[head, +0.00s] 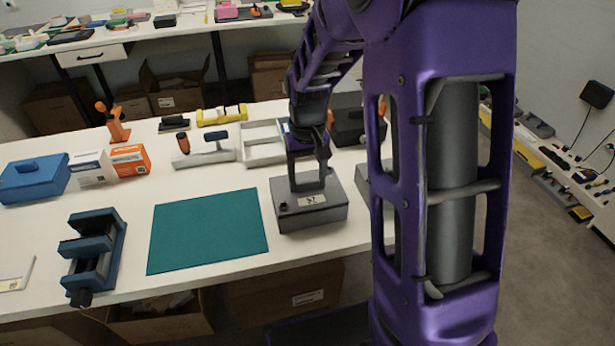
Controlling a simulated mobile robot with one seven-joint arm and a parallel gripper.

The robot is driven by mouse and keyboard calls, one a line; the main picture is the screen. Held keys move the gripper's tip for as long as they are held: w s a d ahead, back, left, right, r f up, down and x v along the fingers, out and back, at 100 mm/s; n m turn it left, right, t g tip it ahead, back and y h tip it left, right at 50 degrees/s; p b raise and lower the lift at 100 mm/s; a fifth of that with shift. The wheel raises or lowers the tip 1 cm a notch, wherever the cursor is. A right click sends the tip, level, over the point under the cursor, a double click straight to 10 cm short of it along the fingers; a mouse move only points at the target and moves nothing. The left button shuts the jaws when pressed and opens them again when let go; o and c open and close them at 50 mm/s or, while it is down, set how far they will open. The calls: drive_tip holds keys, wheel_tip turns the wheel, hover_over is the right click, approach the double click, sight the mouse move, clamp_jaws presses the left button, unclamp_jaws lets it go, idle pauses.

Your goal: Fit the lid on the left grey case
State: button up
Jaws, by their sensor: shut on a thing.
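The left grey case (318,220) stands on the white table, just right of the green mat. A grey lid (331,190) with an upright loop handle and a small pale label is over its top. The lid lines up closely with the case; I cannot tell whether a thin gap is left between them. My gripper (308,163) points down from above and is shut on the lid's handle. A second grey case (364,181) shows in part to the right, mostly hidden behind my arm.
A green mat (208,231) lies left of the case, with a blue vise (95,255) beyond it. Behind are a grey tray (262,155), a grey tool with a blue-topped handle (205,155) and a black case (347,125). The table's front edge is close.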

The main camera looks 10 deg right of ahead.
drive_tip(key=shift+f, duration=0.3)
drive_tip(key=o, duration=1.5)
wheel_tip(320, 180, up, 18)
drive_tip(key=p, duration=0.3)
drive_tip(key=shift+f, duration=0.2)
drive_tip(key=shift+w, duration=0.1)
